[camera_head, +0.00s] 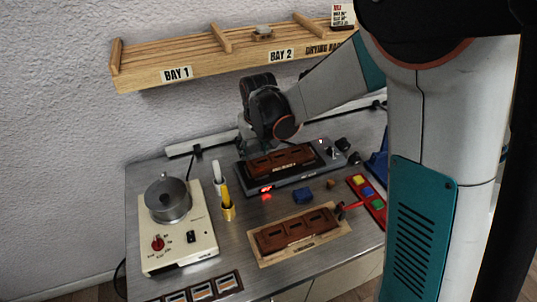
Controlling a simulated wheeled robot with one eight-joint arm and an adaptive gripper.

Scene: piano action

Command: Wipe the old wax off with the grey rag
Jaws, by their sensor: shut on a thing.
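My gripper (262,108) is at the back of the bench, above the left end of a dark machine bed (318,172). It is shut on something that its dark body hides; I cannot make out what. No grey rag shows clearly. A reddish-brown block (283,160) with recesses lies on the machine bed, just below and right of the gripper. A similar brown block (295,230) lies on a pale wooden board (340,233) at the front. I cannot tell old wax on either block.
A cream heater (180,258) with a metal pot (168,201) stands at left. A yellow holder (228,208), a blue block (303,196) and a red tray (366,194) stand around the middle. A wooden shelf (190,72) is on the wall. My arm hides the right side.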

